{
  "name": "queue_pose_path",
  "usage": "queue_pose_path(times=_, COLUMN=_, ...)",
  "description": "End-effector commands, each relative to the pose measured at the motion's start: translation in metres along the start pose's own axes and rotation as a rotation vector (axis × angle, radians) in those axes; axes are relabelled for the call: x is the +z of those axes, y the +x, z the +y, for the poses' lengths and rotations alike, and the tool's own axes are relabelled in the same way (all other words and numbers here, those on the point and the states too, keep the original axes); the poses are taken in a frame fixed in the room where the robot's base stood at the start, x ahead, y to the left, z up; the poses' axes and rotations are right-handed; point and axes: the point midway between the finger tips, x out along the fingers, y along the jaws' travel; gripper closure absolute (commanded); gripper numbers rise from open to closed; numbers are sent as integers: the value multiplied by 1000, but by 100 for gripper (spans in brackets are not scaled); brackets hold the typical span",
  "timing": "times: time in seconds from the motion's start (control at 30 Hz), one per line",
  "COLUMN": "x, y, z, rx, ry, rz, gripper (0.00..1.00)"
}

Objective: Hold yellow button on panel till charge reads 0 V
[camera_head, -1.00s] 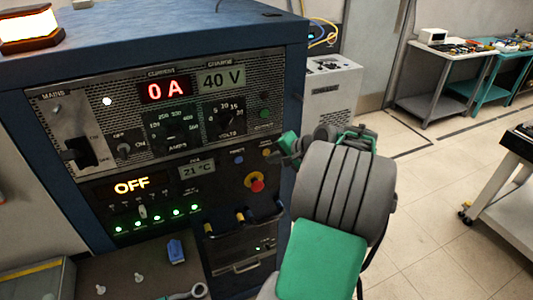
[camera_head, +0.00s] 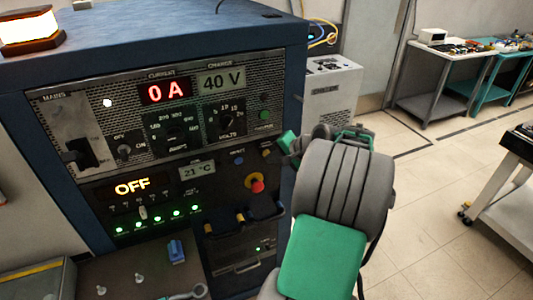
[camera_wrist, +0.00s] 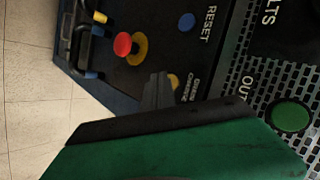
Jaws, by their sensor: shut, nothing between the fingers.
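The blue cabinet's panel shows the yellow button (camera_head: 266,153) at its right edge, right of the blue reset button. The charge display (camera_head: 222,81) reads 40 V. My gripper (camera_head: 281,160) is close to the right of the yellow button in the head view, partly hidden by my own wrist. In the wrist view my gripper (camera_wrist: 157,88) is shut and empty, its dark fingertips in front of the panel. They partly cover the yellow button (camera_wrist: 174,81) and its label. I cannot tell whether they touch it.
The red stop button (camera_head: 257,186) on a yellow ring sits just below. The blue reset button (camera_head: 238,159) is to the left and the green output button (camera_head: 264,115) above. The current display (camera_head: 164,91) reads 0 A. Open floor lies right of the cabinet.

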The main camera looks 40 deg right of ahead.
Motion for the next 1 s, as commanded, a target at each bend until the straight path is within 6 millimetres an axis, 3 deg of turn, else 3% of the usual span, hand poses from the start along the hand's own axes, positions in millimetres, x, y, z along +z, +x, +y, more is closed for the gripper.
queue_pose_path(times=1.0, x=-4, y=6, z=-5, rx=-1, ry=0, rz=0, gripper=100)
